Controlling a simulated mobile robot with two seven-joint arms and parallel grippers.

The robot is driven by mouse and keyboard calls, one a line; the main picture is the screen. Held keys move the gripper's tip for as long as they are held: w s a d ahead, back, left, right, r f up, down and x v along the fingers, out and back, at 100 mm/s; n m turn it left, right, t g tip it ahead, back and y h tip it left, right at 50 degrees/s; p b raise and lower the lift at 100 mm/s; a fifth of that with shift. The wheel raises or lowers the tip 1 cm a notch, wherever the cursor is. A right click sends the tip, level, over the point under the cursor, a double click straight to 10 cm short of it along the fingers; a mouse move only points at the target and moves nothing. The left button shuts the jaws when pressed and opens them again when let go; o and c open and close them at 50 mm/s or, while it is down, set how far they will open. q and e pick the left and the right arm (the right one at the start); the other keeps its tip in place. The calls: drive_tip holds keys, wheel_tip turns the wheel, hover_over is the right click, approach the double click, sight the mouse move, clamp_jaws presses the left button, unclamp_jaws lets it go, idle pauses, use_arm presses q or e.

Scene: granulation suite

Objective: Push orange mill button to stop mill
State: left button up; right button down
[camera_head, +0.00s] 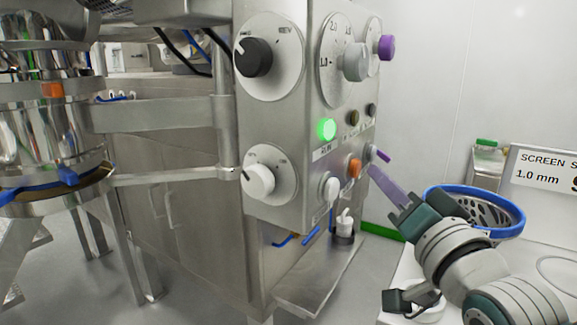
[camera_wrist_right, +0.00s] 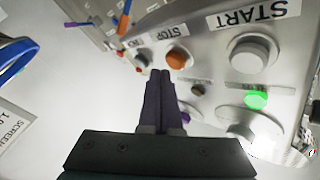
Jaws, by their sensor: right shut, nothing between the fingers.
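The orange button (camera_head: 354,168) sits low on the steel control panel, near its right edge. In the right wrist view the orange button (camera_wrist_right: 177,59) is beside a STOP label (camera_wrist_right: 165,31). My right gripper (camera_head: 371,169) is shut and empty, its purple fingers pointing at the panel just right of the button. In the wrist view the shut fingertips (camera_wrist_right: 160,73) are close to the button, slightly to its left; I cannot tell whether they touch. A green lamp (camera_head: 327,128) glows above. My left gripper is not in view.
The white START button (camera_head: 331,188) is left of the orange one. Dials including a black knob (camera_head: 253,57) and a white knob (camera_head: 258,181) are on the panel. A blue-rimmed screen basket (camera_head: 512,211) stands by my right arm, near a "SCREEN 1.0 mm" sign (camera_head: 540,172).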

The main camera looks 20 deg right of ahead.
drive_tip(key=shift+w+a, duration=0.2)
drive_tip(key=shift+w, duration=0.05)
drive_tip(key=shift+w+a, duration=0.35)
idle(0.8)
idle(0.4)
drive_tip(key=shift+s+d+p, duration=0.3)
drive_tip(key=shift+s+d, duration=0.3)
drive_tip(key=shift+s, duration=0.1)
drive_tip(key=s+d+p, duration=0.2)
drive_tip(key=s+d, duration=0.1)
drive_tip(key=shift+s+d, duration=0.15)
drive_tip(key=shift+s, duration=0.25)
